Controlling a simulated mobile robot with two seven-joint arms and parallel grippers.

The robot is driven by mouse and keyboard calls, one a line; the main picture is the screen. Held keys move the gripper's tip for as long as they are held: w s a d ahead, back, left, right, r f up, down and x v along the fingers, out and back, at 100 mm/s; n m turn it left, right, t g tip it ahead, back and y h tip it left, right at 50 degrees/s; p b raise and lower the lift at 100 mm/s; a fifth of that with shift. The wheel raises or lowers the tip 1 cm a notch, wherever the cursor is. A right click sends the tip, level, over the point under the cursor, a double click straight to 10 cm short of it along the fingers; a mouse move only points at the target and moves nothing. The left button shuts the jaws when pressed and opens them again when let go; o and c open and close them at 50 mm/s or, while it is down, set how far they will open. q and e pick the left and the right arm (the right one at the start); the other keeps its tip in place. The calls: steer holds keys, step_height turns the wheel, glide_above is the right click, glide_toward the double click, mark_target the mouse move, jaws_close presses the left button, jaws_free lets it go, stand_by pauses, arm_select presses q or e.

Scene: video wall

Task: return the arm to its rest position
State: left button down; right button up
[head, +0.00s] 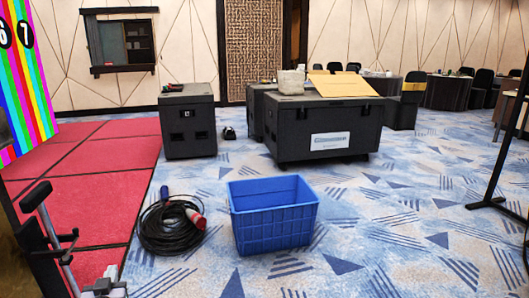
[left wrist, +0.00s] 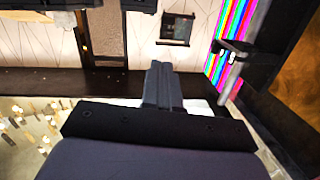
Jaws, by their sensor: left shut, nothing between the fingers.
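My left gripper (left wrist: 162,68) shows in the left wrist view as two dark grey fingers pressed together, with nothing between them. Its dark wrist body fills the lower middle of that view. The fingers point toward the wall with the window. In the head view I cannot clearly make out the left gripper. My right gripper is in neither view.
A black-handled metal stand (head: 45,225) is close at left, beside the striped video wall (head: 27,75). A blue crate (head: 272,222) and a coiled black cable (head: 168,232) lie ahead. Black cases (head: 187,128) stand behind. Carpet to the right is mostly clear.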

arm_select(q)
steer(key=s+d+f+m+g+h, duration=0.2)
steer(key=s+d+f+h, duration=0.1)
steer(key=s+d, duration=0.55)
steer(key=s+d+f+m+g+h, duration=0.1)
steer(key=s+d+f+m+h, duration=0.15)
steer(key=s+d, duration=0.55)
steer(key=s+d+f+m+g+h, duration=0.2)
steer(key=s+d+h, duration=0.2)
steer(key=s+d, duration=0.45)
steer(key=s+a+r+p, duration=0.1)
steer(key=s+r+p, duration=0.1)
steer(key=r+p, duration=0.5)
steer(key=s+a+r+p, duration=0.2)
steer(key=r+p, duration=0.6)
steer(key=p, duration=0.5)
steer(key=shift+r+n+y, duration=0.3)
steer(key=shift+n+y, duration=0.05)
steer(key=shift+y, duration=0.1)
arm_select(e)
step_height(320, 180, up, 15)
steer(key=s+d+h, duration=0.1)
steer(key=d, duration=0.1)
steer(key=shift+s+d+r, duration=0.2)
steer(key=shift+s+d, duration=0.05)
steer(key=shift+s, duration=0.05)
